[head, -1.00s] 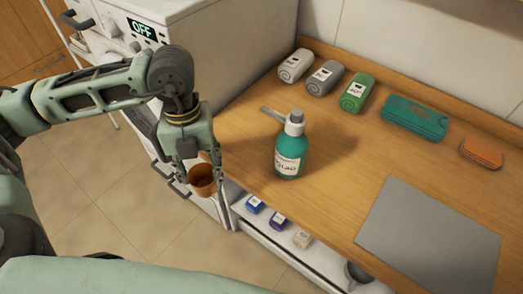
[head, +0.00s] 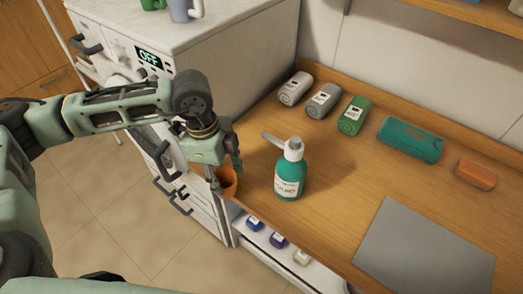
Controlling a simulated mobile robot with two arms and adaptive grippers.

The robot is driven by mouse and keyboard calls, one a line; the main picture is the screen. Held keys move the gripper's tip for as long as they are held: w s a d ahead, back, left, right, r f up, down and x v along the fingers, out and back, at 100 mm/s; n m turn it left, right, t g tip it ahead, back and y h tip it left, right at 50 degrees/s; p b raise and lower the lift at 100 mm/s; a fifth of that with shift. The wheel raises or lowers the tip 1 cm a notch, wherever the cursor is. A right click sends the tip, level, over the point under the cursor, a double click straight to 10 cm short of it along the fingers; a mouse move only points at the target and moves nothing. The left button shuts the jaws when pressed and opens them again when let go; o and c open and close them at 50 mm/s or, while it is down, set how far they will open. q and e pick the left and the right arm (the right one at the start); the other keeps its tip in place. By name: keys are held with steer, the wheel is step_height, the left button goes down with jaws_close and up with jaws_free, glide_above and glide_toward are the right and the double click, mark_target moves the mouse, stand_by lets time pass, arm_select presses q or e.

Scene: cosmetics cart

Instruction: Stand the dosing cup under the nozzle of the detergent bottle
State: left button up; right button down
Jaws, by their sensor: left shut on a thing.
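The detergent bottle (head: 290,172) is teal with a white label and a grey pump top. It stands upright on the wooden counter. Its nozzle (head: 273,139) points left, toward my left gripper. The dosing cup (head: 229,184) is orange-brown. My left gripper (head: 224,180) is shut on the cup, which is partly hidden by the fingers. The cup is at the counter's left edge, left of the bottle and apart from it. I cannot tell whether it touches the counter. My right gripper is not in view.
On the counter (head: 325,205) lie several rolled cloths (head: 322,101), a teal pack (head: 410,139), an orange block (head: 475,174) and a grey mat (head: 425,248). A white machine (head: 215,50) stands at the left. Small containers (head: 278,240) sit on a shelf below.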

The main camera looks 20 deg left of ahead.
arm_select(q)
steer(key=w+d, duration=0.1)
steer(key=w, duration=0.1)
steer(key=w+d+r+p, duration=0.1)
steer(key=w, duration=0.1)
steer(key=w+d+p, duration=0.1)
steer(key=w, duration=0.1)
steer(key=shift+w+d+r, duration=0.1)
steer(key=shift+w+r, duration=0.05)
steer(key=shift+w, duration=0.25)
steer(key=shift+w+d+p, duration=0.25)
steer(key=shift+d+p, duration=0.15)
steer(key=shift+d, duration=0.15)
steer(key=shift+w+d+p, duration=0.25)
steer(key=shift+d+p, duration=0.05)
steer(key=shift+d, duration=0.3)
steer(key=shift+w+d+p, duration=0.25)
steer(key=shift+d+p, duration=0.05)
steer(key=shift+d, duration=0.25)
steer(key=shift+w+d+f+p, duration=0.15)
steer(key=shift+d+f+p, duration=0.25)
steer(key=shift+f+p, duration=0.2)
steer(key=shift+f, duration=0.2)
steer(key=shift+a, duration=0.1)
steer(key=shift+f, duration=0.1)
steer(key=o, duration=1)
